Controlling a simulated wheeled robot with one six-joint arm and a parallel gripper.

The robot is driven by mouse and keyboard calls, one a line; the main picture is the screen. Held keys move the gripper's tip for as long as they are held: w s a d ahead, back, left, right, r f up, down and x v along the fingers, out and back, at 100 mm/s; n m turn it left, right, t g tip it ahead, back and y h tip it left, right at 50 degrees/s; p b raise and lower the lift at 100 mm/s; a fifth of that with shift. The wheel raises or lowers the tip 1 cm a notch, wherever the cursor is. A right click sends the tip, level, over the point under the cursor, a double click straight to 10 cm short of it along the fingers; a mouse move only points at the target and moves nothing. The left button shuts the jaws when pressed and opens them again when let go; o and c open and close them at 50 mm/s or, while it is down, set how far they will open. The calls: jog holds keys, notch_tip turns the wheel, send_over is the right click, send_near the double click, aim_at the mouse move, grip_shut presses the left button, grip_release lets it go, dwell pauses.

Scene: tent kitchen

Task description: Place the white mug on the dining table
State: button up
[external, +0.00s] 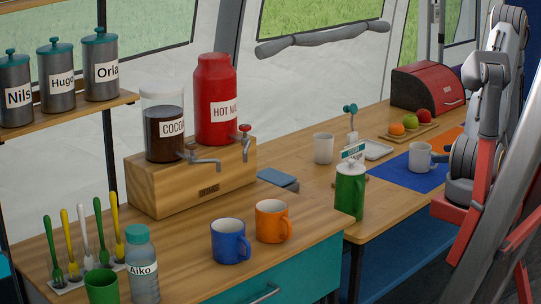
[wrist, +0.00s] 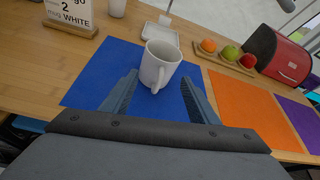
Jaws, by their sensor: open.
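The white mug (external: 420,157) stands upright on a blue placemat (external: 393,175) on the wooden dining table (external: 383,211). In the wrist view the mug (wrist: 158,66) is just beyond my fingertips, with its handle toward me. My gripper (wrist: 160,88) is open and empty, its two fingers spread on either side below the mug and apart from it. In the external view my arm reaches in from the right, and the gripper's fingertips are hard to make out there.
An orange placemat (wrist: 245,105) and a purple one (wrist: 299,119) lie to the right. A fruit board (wrist: 218,57), red bread box (wrist: 279,58), white tray (wrist: 161,33) and sign stand (wrist: 70,28) are around the mug. A green pot (external: 349,192) stands nearer the counter.

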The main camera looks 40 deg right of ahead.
aim_at(424, 159)
jog(key=shift+p+x, duration=0.4)
jog(key=shift+x, duration=2.3)
jog(key=shift+d+f, duration=0.1)
jog(key=c, duration=1)
jog(key=shift+c, duration=0.2)
